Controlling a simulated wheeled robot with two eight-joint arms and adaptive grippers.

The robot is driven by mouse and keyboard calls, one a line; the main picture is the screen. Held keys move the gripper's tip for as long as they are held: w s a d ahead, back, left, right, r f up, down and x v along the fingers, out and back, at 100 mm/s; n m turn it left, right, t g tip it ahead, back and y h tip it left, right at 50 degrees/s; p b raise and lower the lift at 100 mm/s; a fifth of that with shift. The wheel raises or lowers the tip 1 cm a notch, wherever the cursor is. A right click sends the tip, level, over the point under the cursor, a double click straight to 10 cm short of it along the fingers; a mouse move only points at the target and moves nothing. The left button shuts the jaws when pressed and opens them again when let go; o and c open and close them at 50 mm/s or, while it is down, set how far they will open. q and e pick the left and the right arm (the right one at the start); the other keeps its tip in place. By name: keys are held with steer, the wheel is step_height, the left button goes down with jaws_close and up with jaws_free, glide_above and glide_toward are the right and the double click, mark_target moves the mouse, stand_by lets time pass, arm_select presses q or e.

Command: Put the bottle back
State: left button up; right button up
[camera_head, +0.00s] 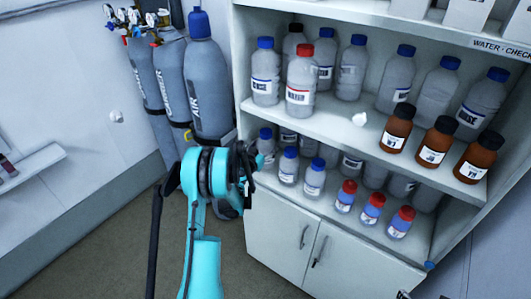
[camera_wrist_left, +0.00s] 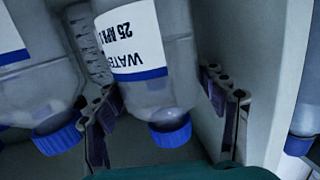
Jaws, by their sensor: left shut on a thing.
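My left gripper (camera_head: 248,160) is at the left end of the lower open shelf. Its fingers (camera_wrist_left: 168,108) are shut around a clear bottle (camera_wrist_left: 165,88) with a blue cap and a white label with a blue band. The label appears upside down in the wrist view. In the head view the held bottle (camera_head: 266,146) shows its blue cap beside the gripper, and its lower part is hidden. Whether its base touches the shelf cannot be told. My right gripper is not in view.
Blue-capped bottles (camera_head: 289,166) and red-capped bottles (camera_head: 371,209) share the lower shelf. A similar bottle (camera_wrist_left: 40,85) is close to the held one. The upper shelf has clear and brown bottles (camera_head: 436,142). Gas cylinders (camera_head: 208,90) stand left of the cabinet (camera_head: 325,258).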

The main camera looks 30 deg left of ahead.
arm_select(q)
step_height(320, 180, down, 4)
steer(key=shift+r+b, duration=0.2)
steer(key=shift+b, duration=0.4)
steer(key=shift+r, duration=0.1)
steer(key=o, duration=1.4)
steer(key=shift+o, duration=0.3)
